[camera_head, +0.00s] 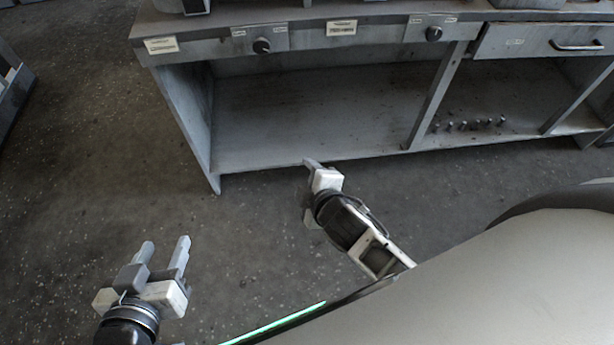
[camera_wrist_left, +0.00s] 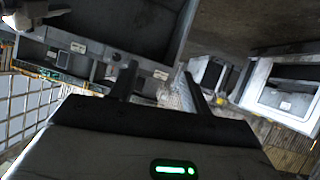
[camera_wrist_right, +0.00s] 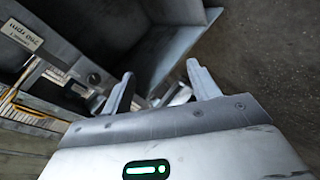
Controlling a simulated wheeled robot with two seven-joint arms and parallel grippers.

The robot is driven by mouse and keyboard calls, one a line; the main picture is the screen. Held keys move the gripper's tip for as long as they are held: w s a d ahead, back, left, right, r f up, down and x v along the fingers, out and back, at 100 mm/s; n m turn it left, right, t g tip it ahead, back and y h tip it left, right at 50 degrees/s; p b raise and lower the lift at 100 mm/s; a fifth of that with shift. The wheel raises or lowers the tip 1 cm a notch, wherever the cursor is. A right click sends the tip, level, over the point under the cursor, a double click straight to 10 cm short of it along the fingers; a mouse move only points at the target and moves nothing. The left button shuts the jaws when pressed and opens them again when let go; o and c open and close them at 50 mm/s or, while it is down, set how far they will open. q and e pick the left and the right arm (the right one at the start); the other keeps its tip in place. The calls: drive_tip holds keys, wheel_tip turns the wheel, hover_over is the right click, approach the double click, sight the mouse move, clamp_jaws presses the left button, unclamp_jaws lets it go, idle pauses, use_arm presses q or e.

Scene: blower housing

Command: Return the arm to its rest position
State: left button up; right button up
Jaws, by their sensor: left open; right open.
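My left gripper (camera_head: 163,256) is at the lower left of the head view, over the bare floor. Its two fingers stand apart with nothing between them, and they also show in the left wrist view (camera_wrist_left: 158,80). My right gripper (camera_head: 311,164) is near the middle of the head view, in front of the lower front edge of the grey workbench (camera_head: 205,120). Its fingers show spread and empty in the right wrist view (camera_wrist_right: 158,88). Neither gripper touches anything that I can see.
The workbench has open lower shelves, black knobs (camera_head: 262,46) and a drawer (camera_head: 550,42) at the right. Several small metal parts (camera_head: 462,125) stand on the right shelf. The floor (camera_head: 90,150) at the left is clear. A bin-like object (camera_head: 12,95) stands at the left edge.

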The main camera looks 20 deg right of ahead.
idle(0.5)
use_arm(q)
wheel_tip(320, 180, down, 9)
drive_tip(key=a+g+y, duration=0.1)
drive_tip(key=shift+s+a+f+g, duration=0.2)
drive_tip(key=shift+s+a+g, duration=0.1)
drive_tip(key=shift+a, duration=0.05)
use_arm(e)
drive_tip(key=s+r+m+g+y, duration=0.1)
drive_tip(key=s+m+y, duration=0.1)
drive_tip(key=s+m, duration=0.7)
drive_tip(key=shift+s+r+m+y, duration=0.15)
drive_tip(key=shift+s+m+y, duration=0.15)
drive_tip(key=shift+m, duration=0.4)
